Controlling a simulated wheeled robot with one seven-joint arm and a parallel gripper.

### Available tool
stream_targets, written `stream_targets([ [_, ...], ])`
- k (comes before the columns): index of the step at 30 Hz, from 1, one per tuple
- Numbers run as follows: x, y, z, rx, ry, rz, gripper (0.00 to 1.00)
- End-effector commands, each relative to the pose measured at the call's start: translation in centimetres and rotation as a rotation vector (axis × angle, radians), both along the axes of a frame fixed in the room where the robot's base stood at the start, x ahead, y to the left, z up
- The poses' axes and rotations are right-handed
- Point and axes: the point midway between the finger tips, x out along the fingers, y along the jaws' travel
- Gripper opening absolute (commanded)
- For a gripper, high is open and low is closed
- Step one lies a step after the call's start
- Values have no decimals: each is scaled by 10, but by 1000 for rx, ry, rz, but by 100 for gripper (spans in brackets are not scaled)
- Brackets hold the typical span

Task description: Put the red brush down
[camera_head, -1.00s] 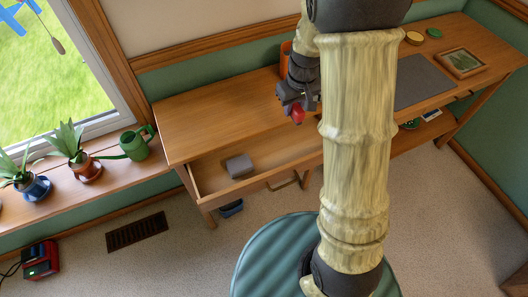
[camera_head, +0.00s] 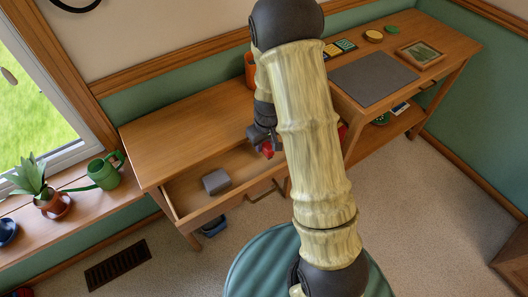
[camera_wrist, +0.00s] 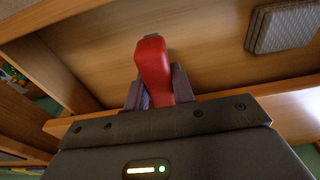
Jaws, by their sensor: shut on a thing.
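The red brush shows as a red, rounded handle (camera_wrist: 153,72) in the wrist view, between the two fingers of my gripper (camera_wrist: 160,95). My gripper is shut on it. In the head view the red brush (camera_head: 267,150) is a small red patch at the end of my arm, by the right part of the open drawer (camera_head: 180,205). The drawer's wooden interior lies beyond the brush in the wrist view. I cannot tell whether the brush touches the drawer. The lower part of the brush is hidden by my gripper.
A grey block (camera_head: 216,181) lies in the drawer; it shows ridged in the wrist view (camera_wrist: 283,26). The desk top (camera_head: 185,125) left of my arm is clear. A grey mat (camera_head: 374,79), a framed picture (camera_head: 420,53) and an orange cup (camera_head: 250,68) are on the desk.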

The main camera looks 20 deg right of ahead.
Motion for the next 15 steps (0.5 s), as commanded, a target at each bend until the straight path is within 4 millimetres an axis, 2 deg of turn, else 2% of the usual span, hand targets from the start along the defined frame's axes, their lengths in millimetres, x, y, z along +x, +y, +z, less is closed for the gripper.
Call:
stream_targets([
  [6,0,0,-4,0,1,-1,0],
  [15,0,0,-44,1,1,-1,0],
])
